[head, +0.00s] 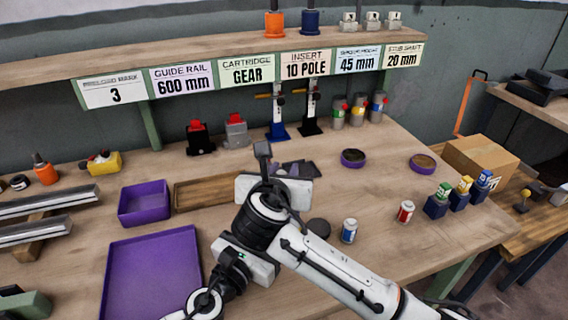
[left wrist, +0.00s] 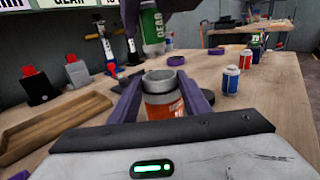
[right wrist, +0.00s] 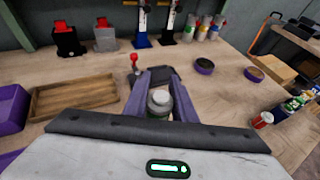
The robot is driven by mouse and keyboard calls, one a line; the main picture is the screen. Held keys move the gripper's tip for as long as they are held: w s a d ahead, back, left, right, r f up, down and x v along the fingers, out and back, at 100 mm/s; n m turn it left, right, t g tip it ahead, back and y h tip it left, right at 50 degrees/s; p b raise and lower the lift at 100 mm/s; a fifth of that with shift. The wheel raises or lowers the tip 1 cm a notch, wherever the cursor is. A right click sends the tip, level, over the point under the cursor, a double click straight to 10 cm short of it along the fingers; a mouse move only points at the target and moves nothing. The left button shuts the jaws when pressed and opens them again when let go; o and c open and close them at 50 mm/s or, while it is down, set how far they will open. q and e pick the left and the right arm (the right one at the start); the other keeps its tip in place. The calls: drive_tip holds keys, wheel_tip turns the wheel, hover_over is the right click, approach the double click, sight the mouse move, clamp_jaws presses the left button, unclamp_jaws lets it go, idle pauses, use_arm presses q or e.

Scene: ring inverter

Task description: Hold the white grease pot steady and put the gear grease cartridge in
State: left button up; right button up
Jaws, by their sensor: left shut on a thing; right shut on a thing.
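The grease pot (left wrist: 163,98) has a pale grey rim, an open top and an orange label. My left gripper (left wrist: 158,82) is shut around its sides, and it looks upright just above or on the bench. The green gear cartridge (left wrist: 152,32) hangs above the pot in the left wrist view, apart from its rim. My right gripper (right wrist: 161,82) is shut on the cartridge; its pale top (right wrist: 159,101) shows between the purple fingers in the right wrist view. In the head view my right gripper and arm hide the pot and the cartridge.
A blue can (head: 349,231) and a red can (head: 404,212) stand to the right. A wooden tray (head: 207,208), a purple bin (head: 145,203) and a purple tray (head: 150,278) lie to the left. Two round purple dishes (head: 353,158) (head: 422,163) sit farther back.

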wheel_tip(320, 180, down, 6)
idle(0.7)
drive_tip(key=shift+f, duration=0.1)
drive_tip(key=o, duration=1.1)
wheel_tip(320, 180, up, 10)
use_arm(q)
drive_tip(key=o, duration=1.2)
